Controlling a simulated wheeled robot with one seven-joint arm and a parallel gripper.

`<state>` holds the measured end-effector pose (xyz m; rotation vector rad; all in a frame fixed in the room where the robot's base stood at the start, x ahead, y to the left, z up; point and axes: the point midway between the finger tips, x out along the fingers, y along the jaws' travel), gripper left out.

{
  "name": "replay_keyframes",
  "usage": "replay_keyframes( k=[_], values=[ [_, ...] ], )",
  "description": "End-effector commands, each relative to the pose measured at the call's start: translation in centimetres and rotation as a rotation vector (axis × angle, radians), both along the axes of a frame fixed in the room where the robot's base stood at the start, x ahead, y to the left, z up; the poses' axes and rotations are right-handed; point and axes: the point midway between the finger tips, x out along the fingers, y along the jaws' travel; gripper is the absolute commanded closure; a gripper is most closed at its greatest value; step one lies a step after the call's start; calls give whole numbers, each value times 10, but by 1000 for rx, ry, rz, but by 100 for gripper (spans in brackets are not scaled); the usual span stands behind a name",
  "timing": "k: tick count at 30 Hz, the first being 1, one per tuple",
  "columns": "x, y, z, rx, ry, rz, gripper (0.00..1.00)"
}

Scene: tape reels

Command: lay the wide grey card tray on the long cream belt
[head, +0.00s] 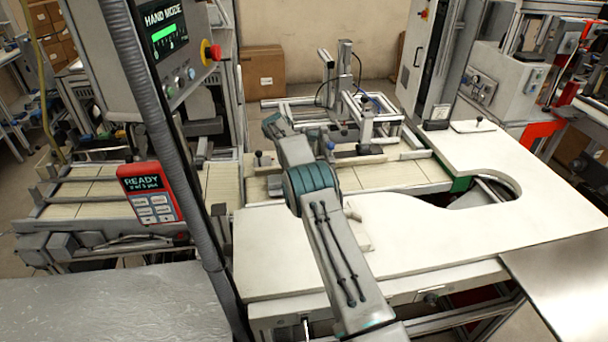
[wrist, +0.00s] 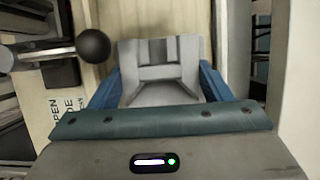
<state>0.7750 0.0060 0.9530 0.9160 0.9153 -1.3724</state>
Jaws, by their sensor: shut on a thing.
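In the wrist view, my gripper (wrist: 160,72) has its blue fingers on either side of a grey tray (wrist: 163,94). It is shut on this tray, which has a raised, slotted far end. Cream surface shows beyond the tray; I cannot tell whether the tray touches it. In the head view, the cream belt (head: 405,173) runs across behind the white worktop, with another cream stretch (head: 95,187) at left. My arm reaches towards the belt and covers part of it. The gripper and tray cannot be made out in the head view.
A black ball knob (wrist: 93,46) on a grey lever is close left of the tray. A red handheld panel (head: 150,193) and a grey post are at left. The white worktop (head: 440,235) is mostly clear.

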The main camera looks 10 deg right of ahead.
Motion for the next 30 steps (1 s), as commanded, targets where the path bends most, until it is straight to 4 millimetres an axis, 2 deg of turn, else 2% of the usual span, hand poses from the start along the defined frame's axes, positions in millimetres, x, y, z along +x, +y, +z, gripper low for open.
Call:
replay_keyframes(
  k=[1,6,17,18,19,20,30],
  values=[
    [0,-9,5,0,1,-1,55],
    [0,-3,-10,1,0,4,55],
    [0,-5,-16,1,0,2,55],
    [0,-4,-15,1,-1,3,17],
    [0,-4,-14,1,0,2,9],
    [0,-4,-15,1,0,2,6],
    [0,-4,-10,1,-1,3,6]
  ],
)
